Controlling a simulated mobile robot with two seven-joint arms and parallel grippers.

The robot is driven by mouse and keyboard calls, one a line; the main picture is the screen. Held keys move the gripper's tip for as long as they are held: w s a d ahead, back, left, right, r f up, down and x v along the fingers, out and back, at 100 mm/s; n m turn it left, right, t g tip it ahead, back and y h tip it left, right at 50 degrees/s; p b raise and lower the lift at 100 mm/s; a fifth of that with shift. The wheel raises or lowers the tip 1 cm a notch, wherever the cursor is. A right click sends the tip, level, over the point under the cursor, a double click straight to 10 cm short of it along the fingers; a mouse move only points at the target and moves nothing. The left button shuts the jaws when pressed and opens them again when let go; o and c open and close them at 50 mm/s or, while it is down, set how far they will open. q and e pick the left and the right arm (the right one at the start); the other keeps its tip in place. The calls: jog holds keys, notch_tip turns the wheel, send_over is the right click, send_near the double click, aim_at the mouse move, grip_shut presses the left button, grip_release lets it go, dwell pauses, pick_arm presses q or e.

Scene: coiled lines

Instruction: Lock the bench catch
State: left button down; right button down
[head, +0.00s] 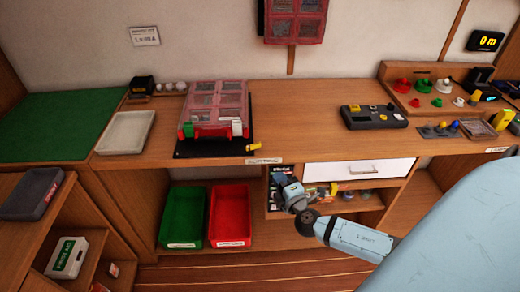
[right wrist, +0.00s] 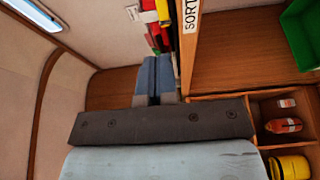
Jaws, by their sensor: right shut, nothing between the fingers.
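A small yellow lever (head: 258,147), which looks like the bench catch, lies at the front right corner of a black base plate (head: 190,150) on the bench. I cannot tell whether it is locked. A clear-topped red case (head: 218,100) stands on the plate, with green and white blocks at its front. My right gripper (head: 279,176) is in front of the bench edge, below and right of the lever, apart from it. In the right wrist view its fingers (right wrist: 155,76) are together and empty; a yellow part (right wrist: 163,12) shows beyond them. My left gripper is out of view.
A SORTING label (head: 264,161) is on the bench edge. Below are a green bin (head: 183,213), a red bin (head: 230,214) and a shelf of small items. A white drawer (head: 358,170) is right of my gripper. A grey control box (head: 373,117) sits on the bench.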

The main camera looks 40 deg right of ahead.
jog(key=p, duration=0.3)
send_near(257, 146)
jog(key=x, duration=0.6)
jog(key=shift+w, duration=0.15)
jog(key=shift+w+d, duration=0.15)
jog(key=shift+w, duration=0.45)
jog(key=shift+f, duration=0.1)
jog(key=y+b, duration=0.1)
jog(key=n+b, duration=0.1)
jog(key=b, duration=0.1)
jog(key=shift+w+d+f+y, duration=0.15)
jog(key=shift+d+f+y, duration=0.1)
jog(key=shift+y, duration=0.15)
jog(key=shift+r+n+y+b, duration=0.15)
jog(key=shift+n+y+b, duration=0.15)
jog(key=shift+b, duration=0.25)
jog(key=shift+r, duration=0.15)
